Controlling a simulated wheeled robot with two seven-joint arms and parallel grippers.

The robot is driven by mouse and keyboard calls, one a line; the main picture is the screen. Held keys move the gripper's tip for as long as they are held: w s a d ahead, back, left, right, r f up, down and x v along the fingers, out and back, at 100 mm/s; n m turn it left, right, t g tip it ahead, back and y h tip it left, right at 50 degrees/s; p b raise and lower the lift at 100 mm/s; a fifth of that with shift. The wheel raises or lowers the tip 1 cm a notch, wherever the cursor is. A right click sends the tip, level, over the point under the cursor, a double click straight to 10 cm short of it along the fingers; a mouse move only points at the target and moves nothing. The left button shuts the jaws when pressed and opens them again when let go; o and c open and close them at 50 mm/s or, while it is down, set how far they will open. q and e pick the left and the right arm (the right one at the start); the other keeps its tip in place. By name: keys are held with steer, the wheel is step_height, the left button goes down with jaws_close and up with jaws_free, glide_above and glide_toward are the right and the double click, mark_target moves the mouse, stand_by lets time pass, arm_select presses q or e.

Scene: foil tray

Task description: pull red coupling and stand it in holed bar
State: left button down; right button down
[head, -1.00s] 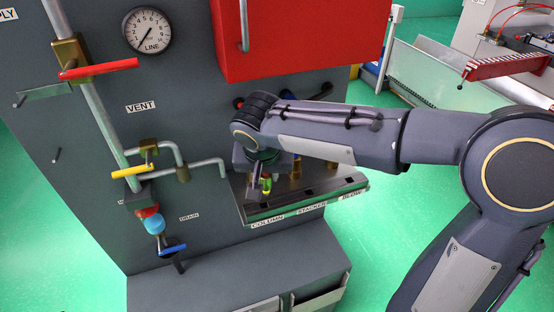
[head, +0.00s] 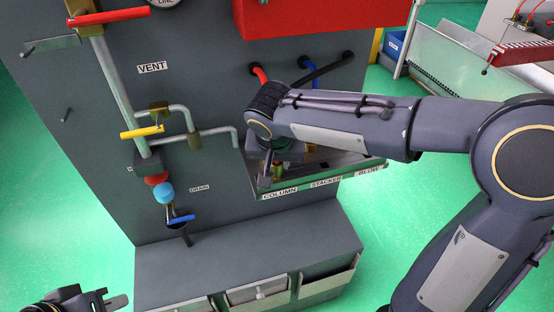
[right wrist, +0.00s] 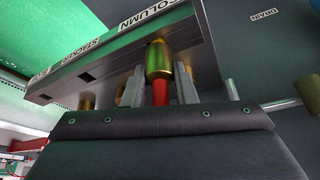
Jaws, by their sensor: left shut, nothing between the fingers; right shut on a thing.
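My right gripper (right wrist: 158,88) is shut on the red coupling (right wrist: 160,93), whose red part sits between the fingers with a brass end (right wrist: 158,60) beyond them. The brass end overlaps the labelled metal bar (right wrist: 115,50) in the right wrist view; I cannot tell whether it is seated there. In the head view the bar (head: 325,191) carries COLUMN, STACKER and BLOW labels, and my right gripper (head: 270,178) is at its left end, partly hidden by my arm. My left gripper (head: 117,302) is shut and empty at the lower left.
A red hose (head: 260,74) and dark hoses (head: 325,68) come from the grey panel (head: 200,90) behind my right arm. Valve pipes with a yellow handle (head: 142,132) and a blue handle (head: 180,218) stand to the left.

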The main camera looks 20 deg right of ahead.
steer(key=shift+f, duration=0.1)
steer(key=c, duration=1.1)
jaws_free()
steer(key=v, duration=0.8)
steer(key=s+d+f+n+y, duration=0.1)
steer(key=s+d+f, duration=0.3)
steer(key=s, duration=0.5)
steer(key=s+d+f+n+t+y, duration=0.1)
steer(key=s+d+f+y, duration=0.3)
steer(key=s, duration=0.6)
steer(key=shift+s+d+f, duration=0.15)
steer(key=shift+d+f, duration=0.15)
steer(key=shift+f, duration=0.7)
